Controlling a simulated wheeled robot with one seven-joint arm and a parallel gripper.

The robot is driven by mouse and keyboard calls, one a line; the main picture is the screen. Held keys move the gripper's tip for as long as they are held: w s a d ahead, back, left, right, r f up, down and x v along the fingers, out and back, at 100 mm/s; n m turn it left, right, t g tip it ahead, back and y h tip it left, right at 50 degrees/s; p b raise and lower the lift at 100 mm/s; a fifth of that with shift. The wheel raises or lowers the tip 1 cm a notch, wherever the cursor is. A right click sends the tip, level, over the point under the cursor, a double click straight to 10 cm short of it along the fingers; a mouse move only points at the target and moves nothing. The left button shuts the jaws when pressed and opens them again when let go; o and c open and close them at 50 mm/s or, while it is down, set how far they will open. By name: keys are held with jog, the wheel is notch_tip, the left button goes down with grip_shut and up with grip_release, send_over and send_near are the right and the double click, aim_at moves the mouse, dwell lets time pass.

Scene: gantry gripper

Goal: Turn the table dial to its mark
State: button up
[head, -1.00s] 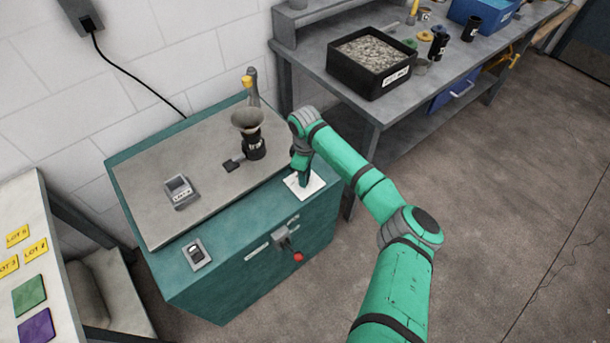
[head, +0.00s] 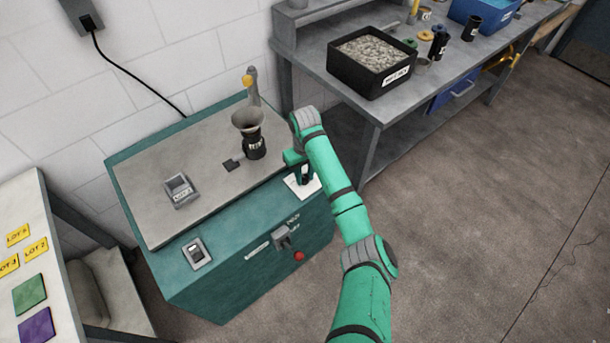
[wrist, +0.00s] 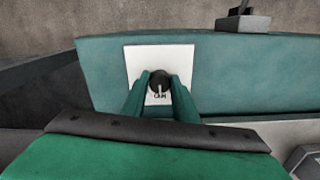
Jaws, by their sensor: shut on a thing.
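The table dial is a small dark round knob (wrist: 159,82) on a white square plate (wrist: 137,65), with a light pointer line and small dark lettering just below it in the wrist view. The white plate (head: 296,191) lies on the front right of the teal cabinet top in the head view. My gripper (wrist: 160,88) points down at the plate, with its green fingers shut on the knob from both sides. In the head view my gripper (head: 304,178) covers the knob. The mark itself is too small to make out.
The teal cabinet (head: 240,280) carries a grey panel with a funnel on a dark jar (head: 250,135) and a small labelled device (head: 180,190). A workbench with a gravel bin (head: 345,75) stands behind right.

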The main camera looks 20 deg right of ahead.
aim_at(305, 177)
jog(key=shift+w+r, duration=0.1)
jog(key=shift+w, duration=0.05)
dwell(0.3)
jog(key=o, duration=1.1)
jog(key=shift+c, duration=0.2)
notch_tip(305, 177, up, 11)
jog(key=shift+f, duration=0.2)
